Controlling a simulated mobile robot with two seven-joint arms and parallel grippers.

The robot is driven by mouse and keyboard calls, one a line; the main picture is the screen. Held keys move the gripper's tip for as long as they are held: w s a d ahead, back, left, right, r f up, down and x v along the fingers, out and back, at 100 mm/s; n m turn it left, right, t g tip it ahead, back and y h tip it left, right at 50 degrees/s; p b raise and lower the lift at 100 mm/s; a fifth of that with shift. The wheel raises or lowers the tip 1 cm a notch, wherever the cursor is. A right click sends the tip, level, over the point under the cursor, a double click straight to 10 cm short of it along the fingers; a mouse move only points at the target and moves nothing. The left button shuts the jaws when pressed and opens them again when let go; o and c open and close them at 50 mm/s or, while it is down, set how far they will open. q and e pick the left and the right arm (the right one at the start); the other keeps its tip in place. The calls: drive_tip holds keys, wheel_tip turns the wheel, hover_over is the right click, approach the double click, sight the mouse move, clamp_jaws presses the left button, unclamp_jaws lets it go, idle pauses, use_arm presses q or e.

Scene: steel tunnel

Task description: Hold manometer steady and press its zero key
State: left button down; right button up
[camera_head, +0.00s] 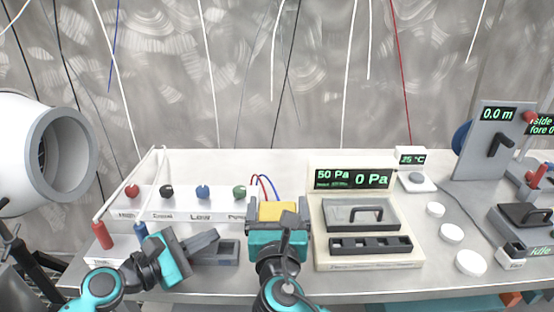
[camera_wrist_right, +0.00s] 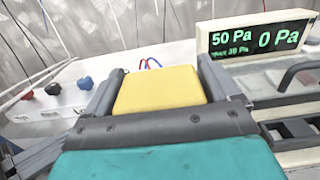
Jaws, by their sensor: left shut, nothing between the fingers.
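A yellow block-shaped device, which I take to be the manometer (camera_head: 277,211), is at the middle of the bench; it also shows in the right wrist view (camera_wrist_right: 160,88). Red and blue tubes rise behind it. My right gripper (camera_head: 278,215) has a finger along each side of it, seemingly touching and shut on it. Its front is hidden by the gripper, and I cannot make out a zero key. My left gripper (camera_head: 214,236) is shut and empty, left of the yellow device and over a low grey box (camera_head: 226,254).
A beige console (camera_head: 315,245) with a "50 Pa, 0 Pa" display (camera_head: 353,179) stands right of the device. A white port panel (camera_head: 180,208) with coloured knobs stands behind left. White discs (camera_head: 451,233) lie at the right. A grey stand (camera_head: 487,140) stands at the far right.

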drive_tip(key=shift+o, duration=0.9)
drive_tip(key=shift+s, duration=0.1)
